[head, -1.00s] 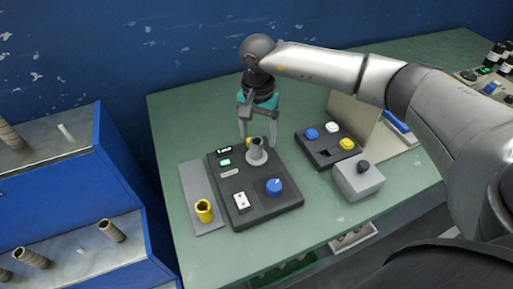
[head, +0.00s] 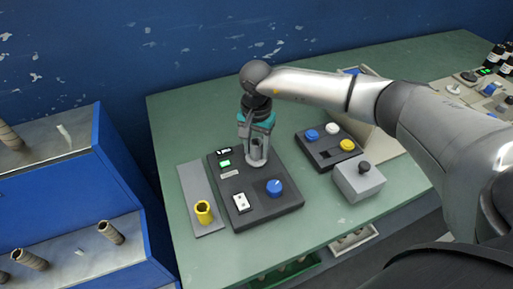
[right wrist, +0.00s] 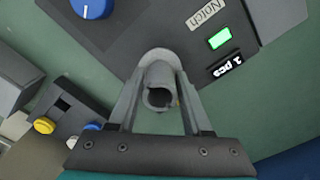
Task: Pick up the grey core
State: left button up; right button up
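The grey core (head: 257,153) stands upright on the black control panel (head: 270,212), near its far edge. In the right wrist view the hollow core (right wrist: 159,84) shows its open end, with a pale grey round base behind it. My right gripper (head: 257,160) is lowered over the core, one finger on each side. In the right wrist view the gripper (right wrist: 160,92) looks open, with the core between its fingers; firm contact is not visible. The fingers partly hide the core in the head view. My left gripper is not in view.
A yellow core (head: 204,214) stands on a grey strip left of the panel. A blue knob (head: 274,187) and a white switch (head: 241,203) rise from the panel. A button box (head: 330,148) and a grey joystick box (head: 359,182) stand to the right.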

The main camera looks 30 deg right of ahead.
grip_shut()
dwell(0.3)
